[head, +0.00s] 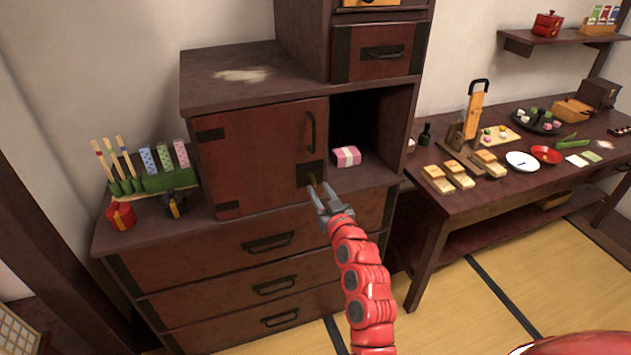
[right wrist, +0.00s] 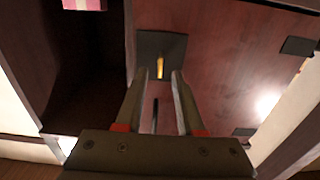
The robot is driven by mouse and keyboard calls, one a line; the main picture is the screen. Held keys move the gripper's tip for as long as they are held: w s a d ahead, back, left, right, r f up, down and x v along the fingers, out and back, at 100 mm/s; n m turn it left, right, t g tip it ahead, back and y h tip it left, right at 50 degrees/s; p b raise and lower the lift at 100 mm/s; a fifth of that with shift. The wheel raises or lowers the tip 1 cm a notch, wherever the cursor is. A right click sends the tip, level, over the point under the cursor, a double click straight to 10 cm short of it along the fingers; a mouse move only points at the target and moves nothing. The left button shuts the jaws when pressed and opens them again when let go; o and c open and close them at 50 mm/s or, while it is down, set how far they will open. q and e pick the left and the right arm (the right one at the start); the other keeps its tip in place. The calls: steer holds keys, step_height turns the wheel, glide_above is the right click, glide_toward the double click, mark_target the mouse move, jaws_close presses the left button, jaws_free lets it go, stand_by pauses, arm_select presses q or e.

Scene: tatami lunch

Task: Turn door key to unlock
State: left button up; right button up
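The reddish-brown cabinet door (head: 255,160) is closed, with a dark lock plate (head: 311,173) at its lower right corner. A small brass key (right wrist: 160,67) sticks out of the lock plate (right wrist: 148,49) in the right wrist view. My right gripper (head: 318,192) is just in front of the lock plate in the head view. In the right wrist view its two fingers (right wrist: 156,84) are apart, with the key tip showing between and beyond them, and no contact is visible. My left gripper is in neither view.
A pink wrapped box (head: 346,156) sits in the open compartment right of the door. A dark vertical handle (head: 311,132) is on the door. Toothpick-like sticks and patterned strips stand in a green holder (head: 168,180) at left. A laden low table (head: 480,200) stands right.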

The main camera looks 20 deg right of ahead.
mark_target(315, 182)
steer(key=shift+w, duration=1.85)
jaws_close()
